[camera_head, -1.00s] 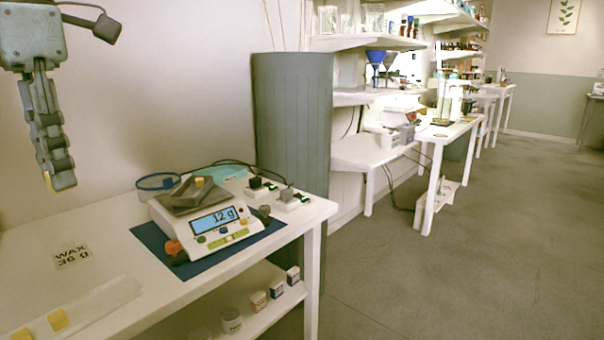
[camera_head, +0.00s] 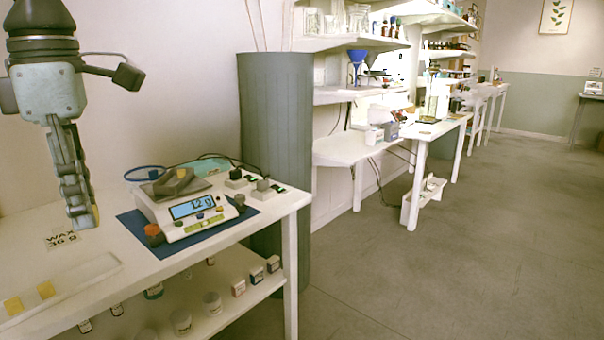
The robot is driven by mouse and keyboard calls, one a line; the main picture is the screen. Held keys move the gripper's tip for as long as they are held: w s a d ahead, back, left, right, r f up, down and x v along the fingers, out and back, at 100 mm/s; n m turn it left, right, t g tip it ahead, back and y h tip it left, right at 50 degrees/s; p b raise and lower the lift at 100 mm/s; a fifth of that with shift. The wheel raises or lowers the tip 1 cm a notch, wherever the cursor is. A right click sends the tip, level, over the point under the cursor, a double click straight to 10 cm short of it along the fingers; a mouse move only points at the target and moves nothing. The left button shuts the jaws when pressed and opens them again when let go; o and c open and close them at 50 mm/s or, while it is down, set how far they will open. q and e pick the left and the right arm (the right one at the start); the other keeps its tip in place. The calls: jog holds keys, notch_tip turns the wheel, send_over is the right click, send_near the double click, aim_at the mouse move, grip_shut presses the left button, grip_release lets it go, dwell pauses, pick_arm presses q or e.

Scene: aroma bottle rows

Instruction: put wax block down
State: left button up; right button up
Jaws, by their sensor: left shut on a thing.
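My left gripper (camera_head: 84,220) hangs fingers-down at the left, above the white bench (camera_head: 110,237). It is shut on a wax block, of which only a sliver of yellow shows at the fingertips. A yellow wax block (camera_head: 181,173) sits in the grey pan (camera_head: 185,186) of the white scale (camera_head: 175,212), whose display reads 12 g. Two more yellow wax blocks, one at the left (camera_head: 13,305) and one beside it (camera_head: 46,290), lie on a pale strip tray (camera_head: 85,275) at the bench front. A card (camera_head: 62,239) reads "WAX 36 g". My right gripper is out of view.
The scale stands on a blue mat (camera_head: 205,235), with dark and orange knobs around it. A blue ring (camera_head: 145,173) and small switch boxes (camera_head: 262,190) stand behind it. Jars (camera_head: 180,320) stand on the lower shelf. A grey-green column (camera_head: 277,140) rises behind the bench.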

pick_arm(q)
jog(key=w+d+f+m, duration=0.1)
jog(key=d+f+m, duration=0.2)
jog(key=f+m, duration=0.55)
jog(key=w+d+f+m, duration=0.2)
jog(key=f+m, duration=0.6)
jog(key=f, duration=0.1)
jog(key=w+d+f+m, duration=0.1)
jog(key=d+f+m, duration=0.2)
jog(key=f+m, duration=0.55)
jog(key=a+r+n, duration=0.2)
jog(key=a+r, duration=0.1)
jog(key=a, duration=0.6)
jog(key=a+r+n, duration=0.2)
jog(key=a, duration=0.7)
jog(key=s+a+f+n, duration=0.4)
jog(key=s+a, duration=0.3)
jog(key=a, duration=0.3)
jog(key=shift+a, duration=0.15)
jog(key=shift+s+f, duration=0.1)
jog(key=shift+f, duration=0.05)
